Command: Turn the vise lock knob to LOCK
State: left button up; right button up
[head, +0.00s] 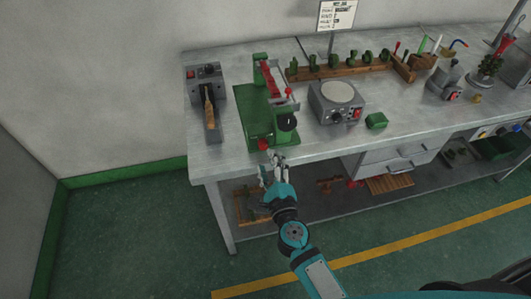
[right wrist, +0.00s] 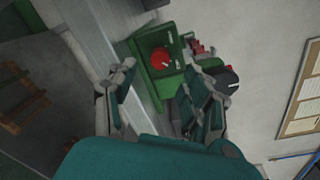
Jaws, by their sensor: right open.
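The green wax injector with its vise (head: 258,112) stands near the front edge of the bench. A red knob (head: 263,144) sits low on its front; in the right wrist view this red knob (right wrist: 160,58) shows a white mark on its face. I cannot read any LOCK label. My right gripper (head: 270,165) is open and empty just in front of the bench edge, close below the red knob. In the right wrist view its two fingers (right wrist: 162,97) are spread, with the knob beyond them, apart from both. My left gripper is out of view.
A black knob (head: 287,122) sits right of the red one, and it also shows in the right wrist view (right wrist: 228,78). A grey device with a wooden handle (head: 209,112) stands left. A hotplate-like unit (head: 338,98) and green block (head: 376,121) stand right. Below is a shelf (head: 310,207).

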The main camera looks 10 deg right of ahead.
jog(key=s, duration=0.6)
jog(key=shift+s+d+r, duration=0.15)
jog(key=shift+s, duration=0.25)
jog(key=s+f+n+g+y, duration=0.1)
jog(key=s+f+n+g, duration=0.3)
jog(key=f, duration=0.6)
jog(key=s+d+f+n+g+y, duration=0.1)
jog(key=s+f+n, duration=0.3)
jog(key=f+n, duration=0.45)
jog(key=s+f+n+g, duration=0.3)
jog(key=s+f+n, duration=0.1)
jog(key=f, duration=0.8)
jog(key=s+d+f+n+g+h, duration=0.1)
jog(key=s+d+f+n+g, duration=0.1)
jog(key=s, duration=0.6)
jog(key=s+d+f+n+g, duration=0.3)
jog(key=s+d+f+n, duration=0.2)
jog(key=s+f, duration=0.3)
jog(key=s+d+f+n+g+h, duration=0.1)
jog(key=s+d+f+n+g, duration=0.2)
jog(key=s+f, duration=0.3)
jog(key=s+d, duration=0.1)
jog(key=s, duration=0.2)
jog(key=shift+d+n+h, duration=0.3)
jog(key=shift+n, duration=0.05)
jog(key=shift+w, duration=0.1)
